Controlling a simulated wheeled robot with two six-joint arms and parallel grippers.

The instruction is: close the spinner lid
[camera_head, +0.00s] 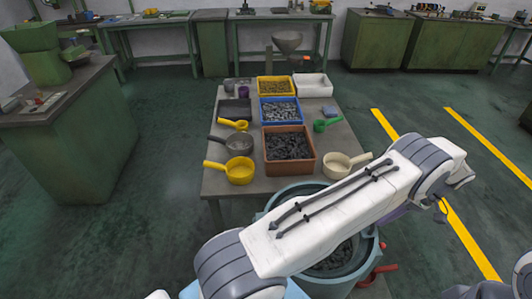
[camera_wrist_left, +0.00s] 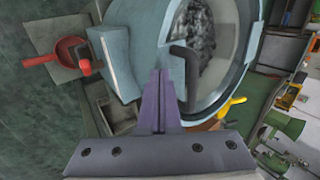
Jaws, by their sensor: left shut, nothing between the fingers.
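The spinner (camera_head: 274,207) is a round blue-grey tub at the table's front edge in the head view, with dark small parts inside. My left arm crosses over it and hides much of it. The open tub (camera_wrist_left: 247,60) also fills the upper middle of the left wrist view, with its dark contents showing. A black bent handle (camera_wrist_left: 186,52) stands out there near the fingertips. I cannot tell the lid's full outline or angle. My left gripper (camera_wrist_left: 158,75) has purple fingers, shut and empty, just beside the handle; contact is unclear. My right gripper is out of view.
The table (camera_head: 338,140) behind the spinner holds a brown bin of dark parts (camera_head: 287,147), blue and yellow bins, and several scoops. A red-handled part (camera_head: 380,273) sticks out at the tub's right. Open floor with yellow lines lies at right.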

